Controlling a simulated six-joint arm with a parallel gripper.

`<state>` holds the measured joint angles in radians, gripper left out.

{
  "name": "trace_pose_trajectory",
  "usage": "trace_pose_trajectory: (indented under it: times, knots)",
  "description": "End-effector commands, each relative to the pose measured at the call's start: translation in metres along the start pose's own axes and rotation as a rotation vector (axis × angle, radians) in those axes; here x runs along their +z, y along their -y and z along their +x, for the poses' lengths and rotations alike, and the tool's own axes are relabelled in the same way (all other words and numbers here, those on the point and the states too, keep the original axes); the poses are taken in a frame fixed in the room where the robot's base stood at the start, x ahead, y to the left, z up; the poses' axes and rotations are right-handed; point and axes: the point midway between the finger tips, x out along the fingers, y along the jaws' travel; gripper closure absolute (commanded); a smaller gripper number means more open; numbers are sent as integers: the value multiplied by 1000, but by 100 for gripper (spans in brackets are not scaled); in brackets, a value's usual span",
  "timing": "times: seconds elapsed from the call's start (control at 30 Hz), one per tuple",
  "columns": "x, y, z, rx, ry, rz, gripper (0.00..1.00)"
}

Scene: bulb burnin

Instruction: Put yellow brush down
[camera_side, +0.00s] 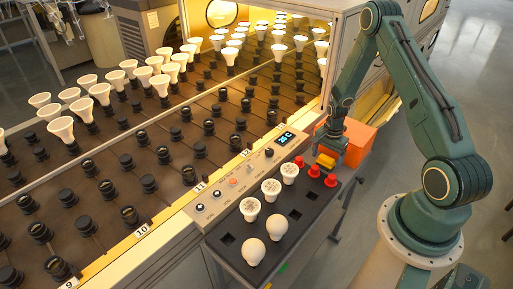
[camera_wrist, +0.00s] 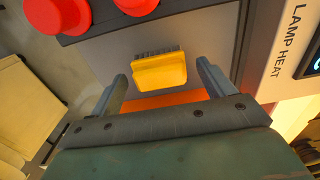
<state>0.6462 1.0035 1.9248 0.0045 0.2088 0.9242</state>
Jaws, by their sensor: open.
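The yellow brush (camera_side: 325,160) shows just below my gripper (camera_side: 331,143) in the side view, beside the red knobs. In the wrist view the yellow brush (camera_wrist: 159,71) lies on a grey surface, with its dark bristles toward the top of the picture. My gripper (camera_wrist: 161,78) is open there, with one finger to the left of the brush and one to the right. Gaps show between the brush and both fingers. Whether the fingertips are level with the brush I cannot tell.
Red knobs (camera_side: 314,170) stand close to the brush. An orange bin (camera_side: 357,139) is just behind my gripper. A dark tray (camera_side: 296,243) holds several white bulbs (camera_side: 254,250). A control panel (camera_side: 236,183) and a rack of sockets and lamps lie to the left.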

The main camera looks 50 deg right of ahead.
Motion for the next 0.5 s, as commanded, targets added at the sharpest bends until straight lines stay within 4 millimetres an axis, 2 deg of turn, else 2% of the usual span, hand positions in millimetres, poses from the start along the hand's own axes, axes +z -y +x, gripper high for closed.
trace_pose_trajectory:
  times: [0.5]
  knots:
    - [0,0,-66,-2,-2,0,19]
